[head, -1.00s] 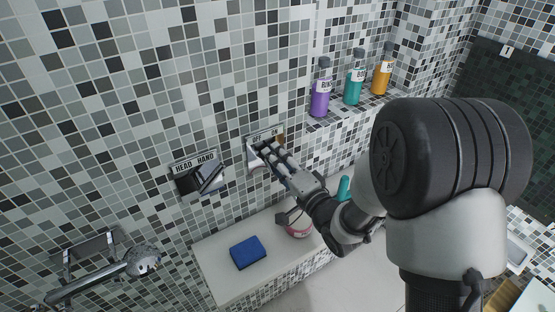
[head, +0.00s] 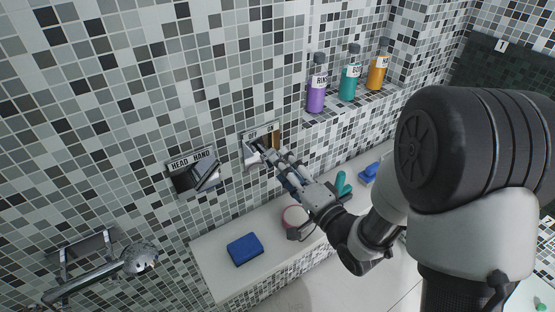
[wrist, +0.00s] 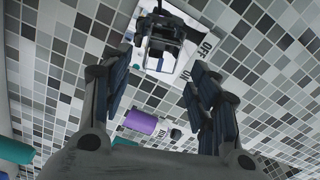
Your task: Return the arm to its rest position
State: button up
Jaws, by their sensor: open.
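My gripper (head: 277,162) is open and empty in the head view, with its fingers pointing at the tiled wall. Just beyond its fingertips is a small metal control plate (head: 263,131) with a dark lever and lettering. In the wrist view my gripper (wrist: 161,68) shows two spread dark fingers. The control plate (wrist: 163,58), with "OFF" lettering at its right edge, lies beyond and between them. No contact shows between fingers and lever. My arm reaches in from the right of the head view.
Left of the gripper is a HEAD/HAND selector (head: 196,174), then a shower head (head: 140,258). Purple (head: 317,88), teal (head: 350,78) and orange (head: 378,70) bottles stand on a ledge. Below are a blue sponge (head: 245,249), a round pink item (head: 295,217) and a teal item (head: 342,184).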

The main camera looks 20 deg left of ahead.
jog(key=shift+v, duration=1)
jog(key=d+r+n+h, duration=0.1)
jog(key=d+r+h, duration=0.2)
jog(key=d+h, duration=0.5)
jog(key=d+r+n+h, duration=0.2)
jog(key=d+h, duration=0.2)
jog(key=d, duration=0.7)
jog(key=s+d+n+g+h, duration=0.1)
jog(key=s+d+g, duration=0.2)
jog(key=s, duration=0.8)
jog(key=s+d+r+n+g, duration=0.1)
jog(key=s+d+g, duration=0.2)
jog(key=s, duration=0.9)
jog(key=shift+s+d+g+h, duration=0.2)
jog(key=shift+s+g+h, duration=0.1)
jog(key=shift+g+h, duration=0.15)
jog(key=shift+c, duration=0.5)
